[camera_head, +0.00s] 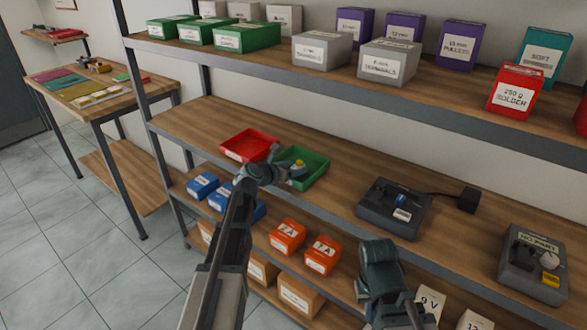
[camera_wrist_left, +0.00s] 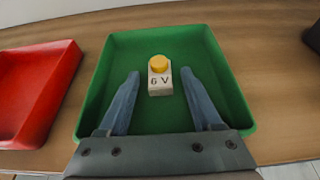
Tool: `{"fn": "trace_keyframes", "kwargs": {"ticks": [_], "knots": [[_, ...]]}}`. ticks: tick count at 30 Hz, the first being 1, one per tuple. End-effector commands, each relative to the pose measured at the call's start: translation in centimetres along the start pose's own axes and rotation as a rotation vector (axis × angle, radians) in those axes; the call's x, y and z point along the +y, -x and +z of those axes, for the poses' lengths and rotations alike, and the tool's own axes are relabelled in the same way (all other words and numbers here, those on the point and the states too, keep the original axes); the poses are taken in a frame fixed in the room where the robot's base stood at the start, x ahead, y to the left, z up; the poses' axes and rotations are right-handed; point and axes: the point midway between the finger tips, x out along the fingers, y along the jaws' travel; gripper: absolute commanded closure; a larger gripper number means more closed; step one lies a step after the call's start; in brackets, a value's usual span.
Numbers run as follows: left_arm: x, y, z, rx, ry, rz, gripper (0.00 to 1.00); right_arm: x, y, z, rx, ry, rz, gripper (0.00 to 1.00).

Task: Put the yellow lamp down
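The yellow lamp (camera_wrist_left: 158,63) has a yellow dome on a white block marked "6 V". In the left wrist view it appears to stand upright on the floor of the green tray (camera_wrist_left: 215,110). My left gripper (camera_wrist_left: 160,76) is open, with one finger on each side of the lamp and a gap showing on both sides. In the head view my left gripper (camera_head: 293,172) reaches over the green tray (camera_head: 316,176), and the lamp (camera_head: 299,163) shows as a small yellow spot by the fingers. My right gripper (camera_head: 378,255) is in front of the shelf; its fingers are not clear.
A red tray (camera_head: 248,146) stands just left of the green tray. A dark device (camera_head: 393,208) and a tester box (camera_head: 533,264) are further right on the same shelf board. Orange boxes (camera_head: 288,236) sit on the shelf below. The upper shelf overhangs behind.

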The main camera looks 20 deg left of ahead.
Motion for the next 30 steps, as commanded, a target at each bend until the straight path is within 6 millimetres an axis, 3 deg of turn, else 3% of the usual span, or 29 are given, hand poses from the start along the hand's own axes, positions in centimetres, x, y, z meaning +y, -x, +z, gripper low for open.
{"fn": "trace_keyframes", "kwargs": {"ticks": [6,21,30], "knots": [[0.0,0.2,0.5,0.000,0.000,0.000,0.34,0.1,0.6,0.0,0.000,0.000,0.000,1.00],[-0.1,9.8,0.5,0.000,0.001,0.001,0.34,0.4,4.2,0.2,0.000,0.000,0.000,1.00],[0.0,12.1,0.3,0.000,0.000,0.000,0.34,0.5,4.9,0.3,0.000,0.000,0.000,1.00]]}}
